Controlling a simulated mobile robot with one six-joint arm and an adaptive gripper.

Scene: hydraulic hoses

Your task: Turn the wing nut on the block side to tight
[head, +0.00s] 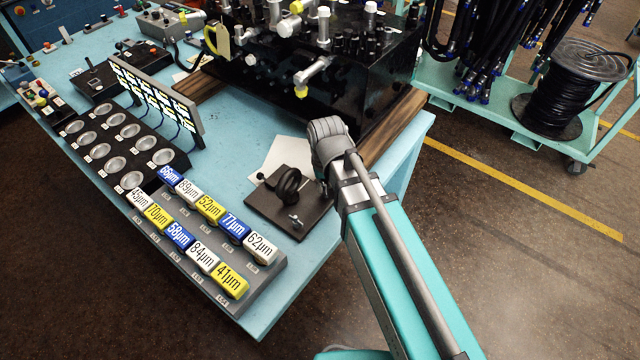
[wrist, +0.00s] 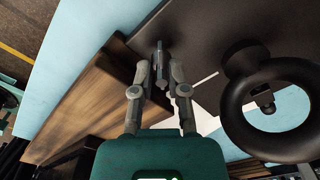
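A dark plate (head: 272,212) with an upright black ring (head: 288,184) lies at the table's near right corner. In the wrist view the plate (wrist: 203,38) and ring (wrist: 280,110) fill the right side. A grey metal wing nut (wrist: 160,58) stands at the plate's edge, on the side by the wooden beam. My gripper (wrist: 159,72) has its two fingertips on either side of this wing nut. The fingers are apart, with slim gaps seeming to show beside it; contact is not clear. Another small wing nut (head: 295,221) sits at the plate's front edge.
A wooden beam (head: 398,125) under the large black block (head: 372,88) runs close to my gripper. Filter pieces in a grey rack (head: 195,290) stand left of the plate. A white sheet (head: 287,151) lies behind it. Open floor is to the right.

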